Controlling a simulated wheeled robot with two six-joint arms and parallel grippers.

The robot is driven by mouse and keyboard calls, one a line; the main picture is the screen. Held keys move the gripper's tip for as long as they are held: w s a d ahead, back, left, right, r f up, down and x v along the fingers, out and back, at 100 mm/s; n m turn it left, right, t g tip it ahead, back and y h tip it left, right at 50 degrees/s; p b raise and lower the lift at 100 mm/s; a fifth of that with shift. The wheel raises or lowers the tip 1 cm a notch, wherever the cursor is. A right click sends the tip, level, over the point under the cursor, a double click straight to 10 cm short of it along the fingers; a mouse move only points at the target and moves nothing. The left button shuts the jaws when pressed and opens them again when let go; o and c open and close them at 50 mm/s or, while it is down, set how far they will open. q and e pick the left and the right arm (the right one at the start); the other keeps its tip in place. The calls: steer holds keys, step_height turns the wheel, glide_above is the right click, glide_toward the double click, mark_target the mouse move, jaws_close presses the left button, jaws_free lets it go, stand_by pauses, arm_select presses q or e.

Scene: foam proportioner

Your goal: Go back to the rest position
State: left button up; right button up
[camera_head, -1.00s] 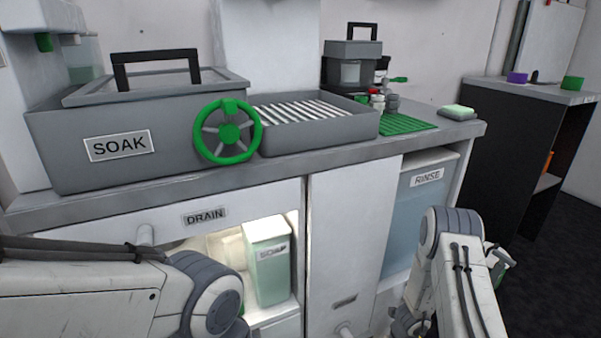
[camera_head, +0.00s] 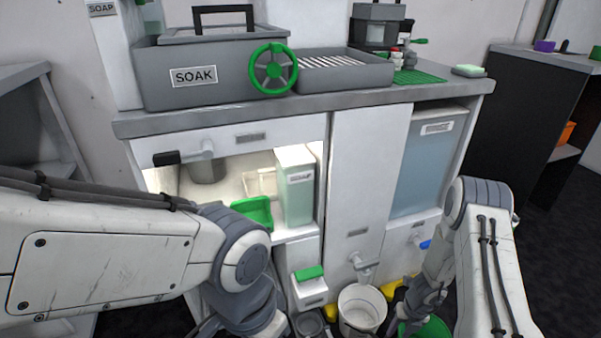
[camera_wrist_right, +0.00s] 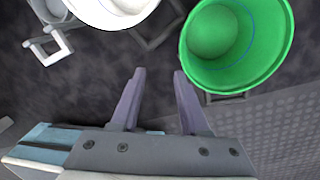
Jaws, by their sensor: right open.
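My right gripper (camera_head: 418,305) is low at the bottom right in the head view, partly hidden by my own arm, above a green bucket (camera_head: 437,327). In the right wrist view my right gripper (camera_wrist_right: 159,76) has its two fingers apart with nothing between them. The green bucket (camera_wrist_right: 283,50) lies just beyond and to the right of the fingers there, with a round green thing (camera_wrist_right: 212,31) inside. My left arm comes in from the left and bends down past the bottom edge in the head view. Its fingers are not visible.
A white bucket (camera_head: 344,322) stands on the floor before the cabinet, beside the green one. The grey counter (camera_head: 330,106) carries the SOAK tank (camera_head: 215,98), a green wheel (camera_head: 273,69) and a slatted tray (camera_head: 345,79). A dark shelf unit (camera_head: 510,120) stands at the right.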

steer(key=w+a+r+n+y, duration=0.1)
steer(key=w+a+r+n, duration=0.3)
steer(key=a+r+n, duration=0.95)
steer(key=s+a+r+n+p, duration=0.1)
steer(key=s+a+r+n, duration=0.3)
steer(key=r, duration=0.3)
steer(key=s+a+r+n+p, duration=0.1)
steer(key=a+r+n, duration=0.4)
steer(key=r, duration=0.2)
steer(key=s+a+r+n+h+p, duration=0.1)
steer(key=s+r+n, duration=0.6)
steer(key=s+n, duration=0.35)
steer(key=s+r+n+p, duration=0.1)
steer(key=s+r+n, duration=0.6)
steer(key=s+n, duration=0.4)
step_height(320, 180, up, 38)
steer(key=w+n+p, duration=0.1)
steer(key=p, duration=3.6)
steer(key=shift+w+a, duration=0.15)
steer(key=shift+a, duration=0.05)
